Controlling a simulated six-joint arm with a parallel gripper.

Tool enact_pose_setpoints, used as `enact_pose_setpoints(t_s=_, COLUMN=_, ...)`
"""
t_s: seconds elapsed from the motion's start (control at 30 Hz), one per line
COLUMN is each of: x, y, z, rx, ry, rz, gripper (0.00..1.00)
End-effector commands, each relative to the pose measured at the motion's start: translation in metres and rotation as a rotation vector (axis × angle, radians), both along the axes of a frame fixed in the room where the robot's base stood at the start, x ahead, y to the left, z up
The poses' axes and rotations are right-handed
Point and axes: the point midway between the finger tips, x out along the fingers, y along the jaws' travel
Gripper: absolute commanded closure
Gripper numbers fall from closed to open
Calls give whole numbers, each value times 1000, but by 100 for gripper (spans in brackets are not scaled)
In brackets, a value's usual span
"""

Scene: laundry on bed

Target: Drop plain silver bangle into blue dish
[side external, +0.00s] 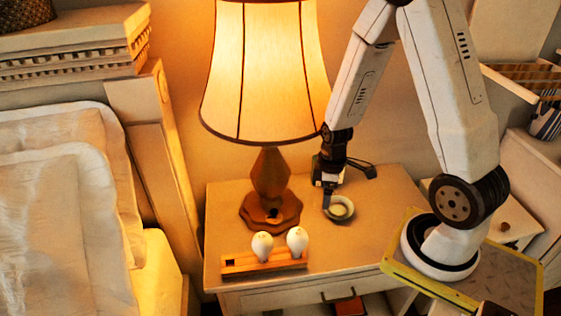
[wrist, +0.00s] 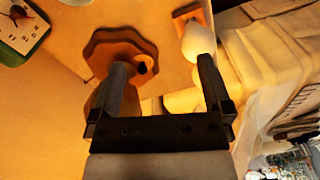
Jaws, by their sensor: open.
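A small round grey-rimmed dish (side external: 340,209) with a pale centre sits on the nightstand, right of the lamp base, in the side external view. Its colour looks grey rather than clearly blue in the warm light. I cannot pick out the silver bangle as a separate thing in either view. My gripper (side external: 328,192) points down at the left edge of the dish, close to it; I cannot tell whether they touch. In the wrist view my gripper (wrist: 163,68) has its two fingers wide apart, with nothing visible held between them.
The lamp (side external: 270,180) stands close left of my gripper. A wooden holder (side external: 265,263) with two white bulbs lies at the front of the nightstand (side external: 385,240). The bed (side external: 60,220) is at left. A green-framed clock (wrist: 22,30) shows in the wrist view.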

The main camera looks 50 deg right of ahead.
Motion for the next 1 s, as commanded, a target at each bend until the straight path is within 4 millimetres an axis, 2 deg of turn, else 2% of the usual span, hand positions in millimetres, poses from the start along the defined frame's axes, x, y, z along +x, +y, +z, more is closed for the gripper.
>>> enact_pose_setpoints(t_s=0.23, x=11, y=36, z=42, rx=-23, ry=-67, rz=-157, gripper=0)
enact_pose_setpoints(t_s=0.6, x=9, y=87, z=93, rx=-4, ry=-168, rz=-402, gripper=0)
enact_pose_setpoints(t_s=0.8, x=5, y=102, z=107, rx=15, ry=-196, rz=-483, gripper=0)
enact_pose_setpoints(t_s=1.0, x=3, y=105, z=109, rx=19, ry=-201, rz=-507, gripper=0)
